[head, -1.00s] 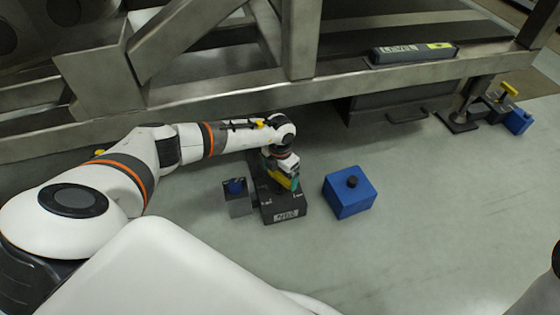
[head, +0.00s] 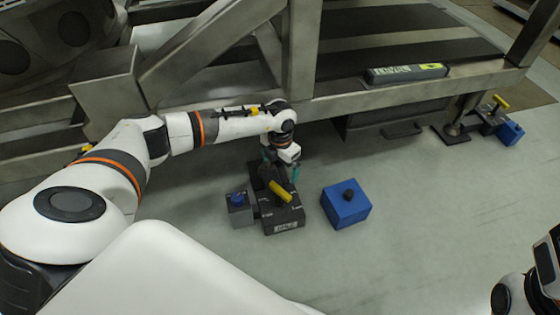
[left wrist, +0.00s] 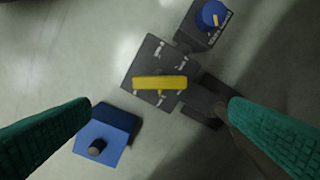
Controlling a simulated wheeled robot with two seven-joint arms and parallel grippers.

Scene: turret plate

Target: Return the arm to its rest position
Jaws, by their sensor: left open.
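My left gripper (head: 280,172) is open and empty in the head view, just above a dark turret block with a yellow handle. The yellow handle (head: 281,191) lies across the top of the dark block (head: 284,215). In the left wrist view, the teal fingers stand wide apart at either side, and the handle (left wrist: 160,83) shows between and beyond them, clear of both. My left arm reaches in from the left, with its wrist bent downward. Part of my right arm shows at the lower right; its gripper is not visible.
A small grey block with a blue knob (head: 238,198) adjoins the dark block's left side. A blue box with a black knob (head: 348,194) stands to the right. A metal frame (head: 360,98) runs behind, close to my left arm.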

